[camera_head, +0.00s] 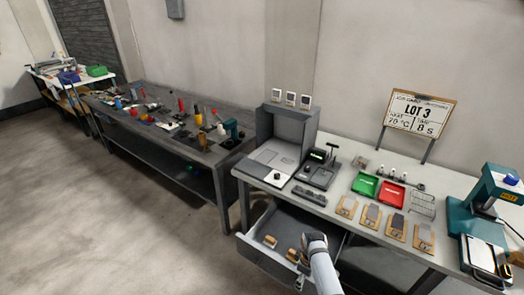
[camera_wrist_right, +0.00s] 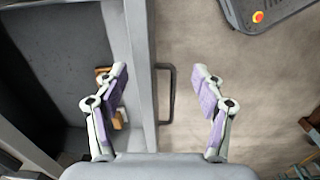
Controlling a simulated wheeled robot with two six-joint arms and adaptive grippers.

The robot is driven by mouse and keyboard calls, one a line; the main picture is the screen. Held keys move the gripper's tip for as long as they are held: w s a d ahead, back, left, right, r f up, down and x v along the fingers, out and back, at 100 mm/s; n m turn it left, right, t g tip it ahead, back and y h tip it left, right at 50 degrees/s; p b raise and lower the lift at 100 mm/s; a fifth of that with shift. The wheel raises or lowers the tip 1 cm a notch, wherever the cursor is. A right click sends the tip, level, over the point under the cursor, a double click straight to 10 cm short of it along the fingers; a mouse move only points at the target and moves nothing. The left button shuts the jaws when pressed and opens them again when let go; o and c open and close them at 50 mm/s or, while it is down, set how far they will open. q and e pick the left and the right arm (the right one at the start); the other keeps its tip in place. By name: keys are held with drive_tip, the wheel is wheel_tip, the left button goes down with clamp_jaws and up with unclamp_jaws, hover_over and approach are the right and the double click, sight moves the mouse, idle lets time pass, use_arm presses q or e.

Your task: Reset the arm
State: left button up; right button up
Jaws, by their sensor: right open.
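My right arm comes in from the bottom of the head view, and its gripper (camera_head: 313,243) is over the open drawer (camera_head: 262,262) of the workbench. In the right wrist view my right gripper (camera_wrist_right: 161,76) is open, with nothing between its purple-padded fingers. The left finger is over the drawer's inside and the right one over the floor. The drawer's front wall (camera_wrist_right: 140,70) and dark handle (camera_wrist_right: 171,95) lie below, between the fingers. Whether they touch is unclear. My left gripper is out of view.
Small wooden pieces (camera_head: 270,241) lie in the drawer. The bench (camera_head: 330,212) holds a green tray (camera_head: 365,185), a red tray (camera_head: 391,195), several wooden boards with grey pieces (camera_head: 372,215) and a teal press (camera_head: 490,210). A LOT 3 sign (camera_head: 418,113) stands behind. Open floor lies left.

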drive_tip(key=s+d+r+m+t, duration=0.2)
drive_tip(key=s+d+r+m, duration=0.6)
drive_tip(key=s, duration=0.3)
drive_tip(key=s+r+m+t+h, duration=0.1)
drive_tip(key=s+r+m, duration=0.1)
drive_tip(key=s+r, duration=0.6)
drive_tip(key=s+d+f+b, duration=0.1)
drive_tip(key=d+f, duration=0.1)
drive_tip(key=f, duration=1.2)
drive_tip(key=s+d+f+b, duration=0.1)
drive_tip(key=f, duration=1.2)
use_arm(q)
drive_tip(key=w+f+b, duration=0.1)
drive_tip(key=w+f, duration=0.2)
use_arm(e)
drive_tip(key=s+d+f+g, duration=0.1)
drive_tip(key=s+f+g, duration=0.1)
drive_tip(key=s+f, duration=1.5)
drive_tip(key=shift+s+d+f, duration=0.2)
drive_tip(key=shift+s+f, duration=0.15)
drive_tip(key=shift+s, duration=0.3)
